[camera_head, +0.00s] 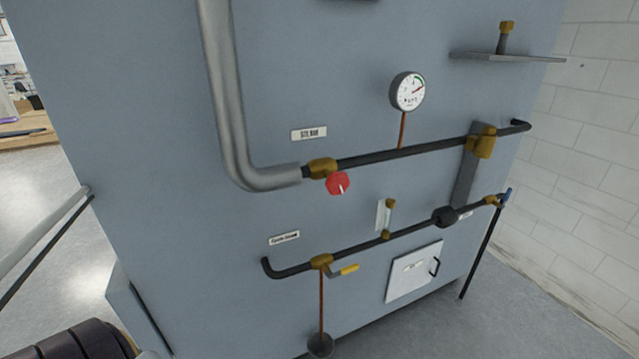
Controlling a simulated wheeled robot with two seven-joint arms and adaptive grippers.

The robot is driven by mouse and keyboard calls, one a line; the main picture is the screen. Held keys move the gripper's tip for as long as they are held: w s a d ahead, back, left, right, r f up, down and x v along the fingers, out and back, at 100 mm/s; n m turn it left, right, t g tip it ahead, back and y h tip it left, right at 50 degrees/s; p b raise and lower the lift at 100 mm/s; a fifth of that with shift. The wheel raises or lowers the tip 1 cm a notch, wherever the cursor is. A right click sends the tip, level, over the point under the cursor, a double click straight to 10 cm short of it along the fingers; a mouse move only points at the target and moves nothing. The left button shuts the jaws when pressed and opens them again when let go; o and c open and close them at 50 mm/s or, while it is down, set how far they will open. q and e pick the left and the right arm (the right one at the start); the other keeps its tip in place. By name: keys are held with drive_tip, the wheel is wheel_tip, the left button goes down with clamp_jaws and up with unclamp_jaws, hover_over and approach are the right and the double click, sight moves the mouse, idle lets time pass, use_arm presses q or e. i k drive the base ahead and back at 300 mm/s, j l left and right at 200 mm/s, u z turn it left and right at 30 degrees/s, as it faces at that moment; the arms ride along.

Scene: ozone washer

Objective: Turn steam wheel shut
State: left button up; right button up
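The steam wheel (338,184) is a small red knob with a white mark on its face. It sits just below a brass valve body (322,168) on the upper pipe, where a thick grey pipe (226,110) meets a black pipe. A small label (309,133) that seems to read "STEAM" is above it. The frame alone does not show whether the valve is open or shut. Neither of my grippers is in view, and nothing touches the wheel.
A round pressure gauge (407,92) stands above the black upper pipe (400,154). A lower pipe (345,252) carries a yellow lever (344,270). A small white door (413,271) is at lower right. The space before the blue-grey panel (180,240) looks clear around the wheel.

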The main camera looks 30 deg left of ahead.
sight(337, 182)
drive_tip(key=i+l+u, duration=0.1)
drive_tip(key=l+u, duration=1.25)
drive_tip(key=l, duration=0.5)
drive_tip(key=k, duration=0.05)
